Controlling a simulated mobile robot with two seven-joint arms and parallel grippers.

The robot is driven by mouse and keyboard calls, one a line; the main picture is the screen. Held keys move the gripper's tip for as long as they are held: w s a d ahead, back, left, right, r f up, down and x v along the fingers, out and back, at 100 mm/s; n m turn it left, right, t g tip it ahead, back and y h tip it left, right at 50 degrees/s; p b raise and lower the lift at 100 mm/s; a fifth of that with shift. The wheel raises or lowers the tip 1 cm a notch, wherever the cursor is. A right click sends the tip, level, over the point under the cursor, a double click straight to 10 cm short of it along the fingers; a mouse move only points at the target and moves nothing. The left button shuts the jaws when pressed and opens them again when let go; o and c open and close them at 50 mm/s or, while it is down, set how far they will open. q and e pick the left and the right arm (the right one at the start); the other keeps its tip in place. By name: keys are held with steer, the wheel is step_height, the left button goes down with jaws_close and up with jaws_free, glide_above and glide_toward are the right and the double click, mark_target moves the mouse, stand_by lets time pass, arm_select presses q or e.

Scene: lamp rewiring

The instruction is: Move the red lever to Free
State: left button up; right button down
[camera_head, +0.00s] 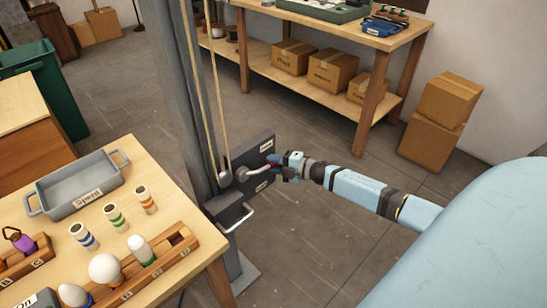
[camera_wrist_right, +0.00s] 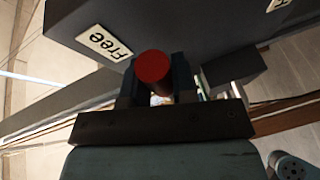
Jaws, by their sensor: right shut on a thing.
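The lever has a pale curved metal arm (camera_head: 257,170) that runs from a round hub (camera_head: 241,173) on the dark plate (camera_head: 258,151) of the column. Its red end (camera_wrist_right: 153,67) shows in the right wrist view between the fingers of my right gripper (camera_wrist_right: 155,88). In the head view my right gripper (camera_head: 279,165) is shut on this end, in front of the plate. The lever points to the right there. The Free label (camera_wrist_right: 104,43) is beside the red end in the wrist view. A second label (camera_wrist_right: 279,4) is cut off. My left gripper is out of view.
Cords hang down the grey column (camera_head: 173,90). A metal handle (camera_head: 237,220) sticks out below the plate. A wooden table (camera_head: 185,273) with a grey tray (camera_head: 83,188), spools and bulbs stands at the left. A workbench (camera_head: 310,23) and boxes (camera_head: 432,147) stand behind.

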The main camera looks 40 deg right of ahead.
stand_by(0.4)
steer(key=c, duration=1.2)
jaws_free()
steer(key=shift+c, duration=0.2)
steer(key=shift+r, duration=0.1)
steer(key=shift+s+d, duration=0.1)
steer(key=v, duration=1.3)
steer(key=shift+s+r, duration=0.1)
steer(key=shift+s, duration=0.2)
